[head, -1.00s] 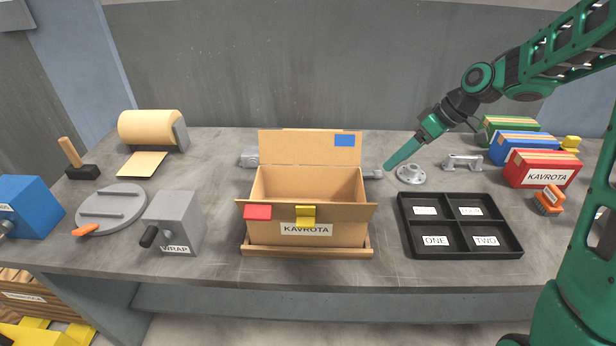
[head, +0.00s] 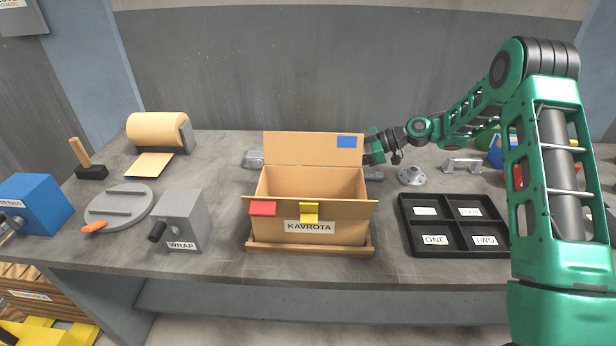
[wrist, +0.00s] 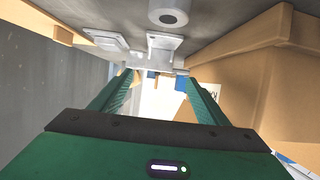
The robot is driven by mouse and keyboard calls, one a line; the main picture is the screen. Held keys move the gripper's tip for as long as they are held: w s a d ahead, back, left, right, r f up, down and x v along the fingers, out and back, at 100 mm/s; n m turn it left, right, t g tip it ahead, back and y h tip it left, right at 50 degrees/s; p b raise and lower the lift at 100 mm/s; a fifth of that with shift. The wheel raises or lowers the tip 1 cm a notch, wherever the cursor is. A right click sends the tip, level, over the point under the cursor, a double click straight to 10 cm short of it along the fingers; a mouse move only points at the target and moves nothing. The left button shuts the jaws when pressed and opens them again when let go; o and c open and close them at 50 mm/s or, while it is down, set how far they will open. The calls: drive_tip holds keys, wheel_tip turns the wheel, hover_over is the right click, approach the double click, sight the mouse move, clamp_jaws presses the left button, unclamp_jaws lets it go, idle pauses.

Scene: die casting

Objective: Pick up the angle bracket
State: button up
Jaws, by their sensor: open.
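My gripper (head: 374,148) is behind the cardboard box's right rear edge in the head view, its tips hidden by the raised flap. In the wrist view my gripper (wrist: 158,77) is open, with nothing between its two green fingers. A pale grey metal part with an upright plate, probably the angle bracket (wrist: 163,46), lies just beyond the fingertips, apart from them. In the head view the space behind the box is hidden; a grey metal part (head: 254,158) shows at its left rear, and I cannot tell whether it is the same part.
The cardboard box (head: 310,239) stands close beside the gripper. A grey cylinder with a bore (wrist: 168,14) and a flat grey part (wrist: 104,40) lie near the bracket. A round flange (head: 411,177), a handle-shaped casting (head: 461,165) and a black divided tray (head: 455,225) are right of the box.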

drive_tip(key=x, duration=0.9)
drive_tip(key=shift+w, duration=0.15)
drive_tip(key=c, duration=1.6)
drive_tip(key=shift+r, duration=0.1)
